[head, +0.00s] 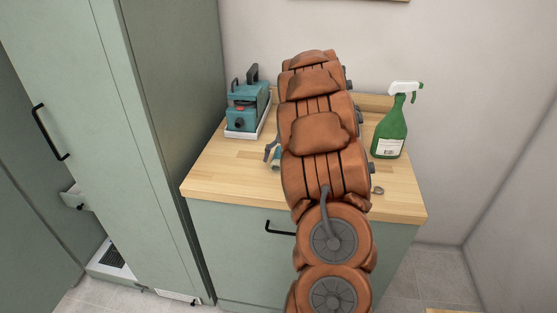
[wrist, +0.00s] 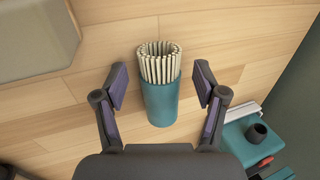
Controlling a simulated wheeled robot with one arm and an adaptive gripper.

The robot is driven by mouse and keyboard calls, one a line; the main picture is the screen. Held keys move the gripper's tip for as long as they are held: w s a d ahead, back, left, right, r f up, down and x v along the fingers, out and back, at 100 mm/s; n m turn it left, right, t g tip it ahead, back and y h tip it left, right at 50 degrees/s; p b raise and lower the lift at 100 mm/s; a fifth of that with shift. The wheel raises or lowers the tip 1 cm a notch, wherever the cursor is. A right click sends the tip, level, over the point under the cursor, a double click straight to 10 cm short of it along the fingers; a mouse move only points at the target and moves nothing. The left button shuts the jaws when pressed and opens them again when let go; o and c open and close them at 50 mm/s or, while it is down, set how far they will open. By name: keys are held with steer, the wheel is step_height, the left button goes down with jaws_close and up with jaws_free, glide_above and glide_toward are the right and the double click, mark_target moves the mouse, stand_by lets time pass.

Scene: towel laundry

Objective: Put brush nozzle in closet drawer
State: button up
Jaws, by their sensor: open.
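The brush nozzle (wrist: 161,98) is a teal cylinder with a ring of cream bristles, on the wooden countertop in the wrist view. My gripper (wrist: 160,86) is open, with one finger on each side of the nozzle and visible gaps to both. In the head view my gripper (head: 271,153) is at the left of my arm, low over the counter. A bit of the nozzle (head: 276,159) shows beside it; my arm hides the rest. The tall green closet (head: 95,130) stands at the left. A pale drawer-like part (head: 73,197) shows near its lower left edge.
A teal machine (head: 243,108) stands on a white base at the counter's back left. A green spray bottle (head: 389,132) stands at the right. A small metal ring (head: 377,190) lies near the front edge. Bare countertop (head: 225,165) shows at the left front.

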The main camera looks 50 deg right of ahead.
steer(key=c, duration=1.3)
steer(key=shift+r, duration=0.1)
steer(key=shift+c, duration=0.2)
